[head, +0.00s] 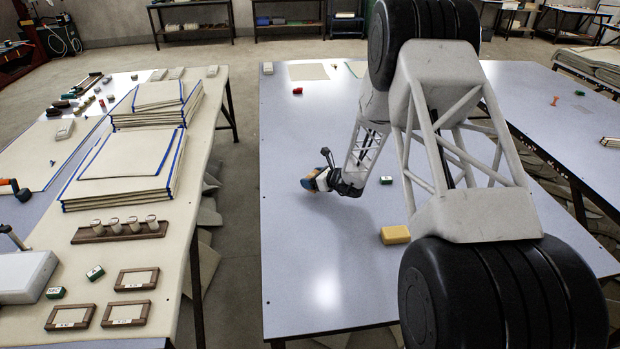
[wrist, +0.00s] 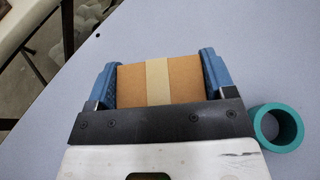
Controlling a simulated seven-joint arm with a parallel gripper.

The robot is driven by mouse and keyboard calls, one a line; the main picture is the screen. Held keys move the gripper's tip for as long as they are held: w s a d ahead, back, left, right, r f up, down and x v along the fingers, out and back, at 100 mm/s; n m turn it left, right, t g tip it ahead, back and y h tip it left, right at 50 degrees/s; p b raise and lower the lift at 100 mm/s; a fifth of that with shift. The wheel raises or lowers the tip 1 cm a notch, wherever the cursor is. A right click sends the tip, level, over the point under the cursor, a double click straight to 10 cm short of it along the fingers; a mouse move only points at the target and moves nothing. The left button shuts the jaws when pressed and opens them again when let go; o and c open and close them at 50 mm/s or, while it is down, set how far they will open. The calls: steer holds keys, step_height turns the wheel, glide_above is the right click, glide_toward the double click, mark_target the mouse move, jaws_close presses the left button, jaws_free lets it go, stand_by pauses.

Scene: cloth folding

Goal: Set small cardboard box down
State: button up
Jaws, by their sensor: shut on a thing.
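The small cardboard box (wrist: 185,82) is brown with a pale strip of tape down its middle. In the wrist view it sits between the two blue fingers of my gripper (wrist: 160,63), which are shut on its sides. In the head view my gripper (head: 322,172) is over the left part of the middle table (head: 300,270), near its left edge. There the box is small and mostly hidden by the fingers. I cannot tell whether its underside touches the table.
A teal ring (wrist: 277,127) lies right of my gripper in the wrist view. A green block (head: 386,180), a yellow block (head: 395,235) and a red piece (head: 298,91) lie on the middle table. Its front left area is clear. A table with stacked cloths (head: 120,178) stands left across a gap.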

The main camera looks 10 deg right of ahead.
steer(key=shift+w+a+f, duration=0.1)
steer(key=shift+w+f, duration=0.05)
steer(key=shift+w, duration=1.3)
steer(key=shift+w+a+f, duration=0.1)
steer(key=shift+w, duration=1.3)
steer(key=shift+f, duration=0.1)
steer(key=shift+f, duration=1.6)
steer(key=shift+f, duration=0.15)
steer(key=o, duration=1)
steer(key=shift+v, duration=6.1)
